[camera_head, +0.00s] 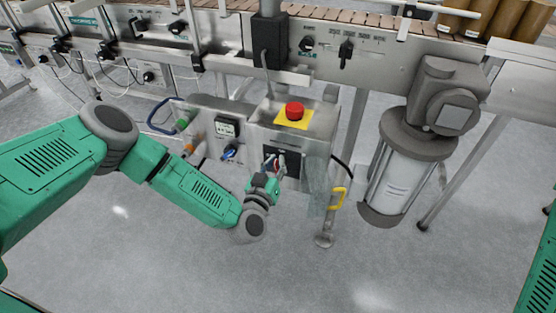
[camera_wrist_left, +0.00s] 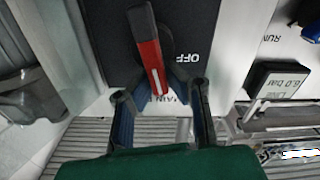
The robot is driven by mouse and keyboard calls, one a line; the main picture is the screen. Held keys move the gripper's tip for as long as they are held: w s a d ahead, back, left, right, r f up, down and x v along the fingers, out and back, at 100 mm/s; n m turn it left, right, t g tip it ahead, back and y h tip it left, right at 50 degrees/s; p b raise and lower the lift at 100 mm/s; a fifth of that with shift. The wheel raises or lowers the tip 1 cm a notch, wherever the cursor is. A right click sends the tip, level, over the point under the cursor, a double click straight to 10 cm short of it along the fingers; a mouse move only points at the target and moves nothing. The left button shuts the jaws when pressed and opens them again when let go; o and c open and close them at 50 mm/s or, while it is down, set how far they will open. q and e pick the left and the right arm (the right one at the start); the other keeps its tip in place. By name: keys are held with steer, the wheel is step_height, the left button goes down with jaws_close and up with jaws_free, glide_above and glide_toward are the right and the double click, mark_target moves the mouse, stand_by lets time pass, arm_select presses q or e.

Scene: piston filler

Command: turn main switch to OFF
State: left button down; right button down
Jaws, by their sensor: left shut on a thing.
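The main switch (camera_wrist_left: 150,58) has a red and grey lever on a dark plate (camera_wrist_left: 95,45) marked OFF, with the lettering upside down in the left wrist view. The lever points towards the gripper and leans slightly, with the OFF mark just to its right. My left gripper (camera_wrist_left: 160,94) is shut on the lever's near end, with a finger on each side. In the head view the switch plate (camera_head: 293,168) is on the front of a steel box, and my left gripper (camera_head: 272,170) partly covers the lever there.
A red emergency button (camera_head: 294,111) on a yellow plate is on top of the box. A small display (camera_head: 227,127) and blue knob (camera_head: 229,152) are to the left. A yellow handle (camera_head: 338,198) and grey motor (camera_head: 405,165) are to the right. The floor in front is clear.

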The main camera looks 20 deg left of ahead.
arm_select(q)
steer(key=n, duration=0.1)
steer(key=f+n, duration=0.1)
steer(key=shift+s+a+f+n, duration=0.2)
steer(key=shift+s+n, duration=0.1)
steer(key=shift+s, duration=0.05)
steer(key=n, duration=0.3)
steer(key=n+b, duration=0.1)
steer(key=shift+a+f, duration=0.35)
steer(key=shift+f, duration=0.05)
steer(key=shift+a+f+n+b, duration=0.1)
steer(key=shift+f+n+b, duration=0.35)
steer(key=shift+n, duration=1)
steer(key=shift+n+b, duration=0.7)
steer(key=shift+n, duration=0.7)
steer(key=shift+a+f+n+b, duration=0.1)
steer(key=shift+f+n+b, duration=0.35)
steer(key=shift+n, duration=1)
steer(key=shift+r, duration=0.2)
steer(key=c, duration=1.5)
jaws_free()
steer(key=shift+w+d+r, duration=0.1)
steer(key=shift+r, duration=0.05)
steer(key=shift+w+r, duration=0.1)
